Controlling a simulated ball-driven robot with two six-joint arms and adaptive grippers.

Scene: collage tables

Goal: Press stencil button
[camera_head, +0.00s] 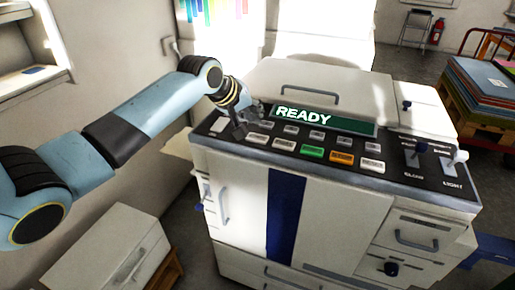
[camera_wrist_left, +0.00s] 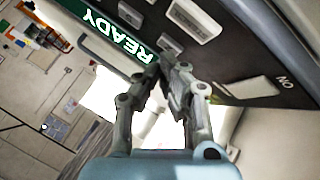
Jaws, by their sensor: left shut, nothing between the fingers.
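The machine's dark control panel (camera_head: 400,172) carries two rows of buttons under a green display (camera_head: 320,120) reading READY. Most buttons are pale, such as one (camera_head: 284,144) in the front row; one is green (camera_head: 312,152) and one orange (camera_head: 342,157). Their small labels are unreadable, so I cannot tell which is stencil. My left gripper (camera_head: 240,131) is shut and empty over the panel's left part, by the display's left end. In the left wrist view its fingertips (camera_wrist_left: 164,62) are together near the display and a pale button (camera_wrist_left: 194,20); contact is unclear. My right gripper is not in view.
Two levers (camera_head: 416,152) stand at the panel's right. A low white cabinet (camera_head: 105,250) is at lower left, and a stack of coloured sheets (camera_head: 487,82) is at right. Space above the panel's right half is clear.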

